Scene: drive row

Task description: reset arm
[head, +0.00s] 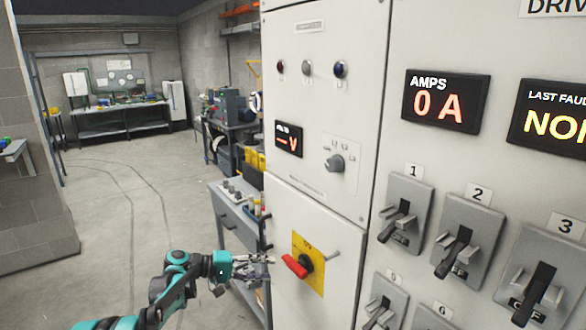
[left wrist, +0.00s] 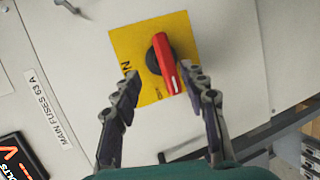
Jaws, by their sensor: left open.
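My left gripper (head: 254,270) is at the lower middle of the head view, just left of the red rotary handle (head: 295,266) on its yellow plate (head: 318,272). In the left wrist view the gripper (left wrist: 165,88) is open, its two fingers spread in front of the cabinet. The red handle (left wrist: 165,64) shows beyond the fingertips, nearer the right finger, on the yellow plate (left wrist: 122,44). Whether the right fingertip touches the handle I cannot tell. Nothing is held between the fingers. My right gripper is in neither view.
The grey cabinet (head: 315,215) carries numbered breaker levers (head: 402,215), an AMPS display (head: 445,102) reading 0 A and a selector knob (head: 335,163). A small bench (head: 228,200) stands close behind my left arm. The floor (head: 120,205) at left is open.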

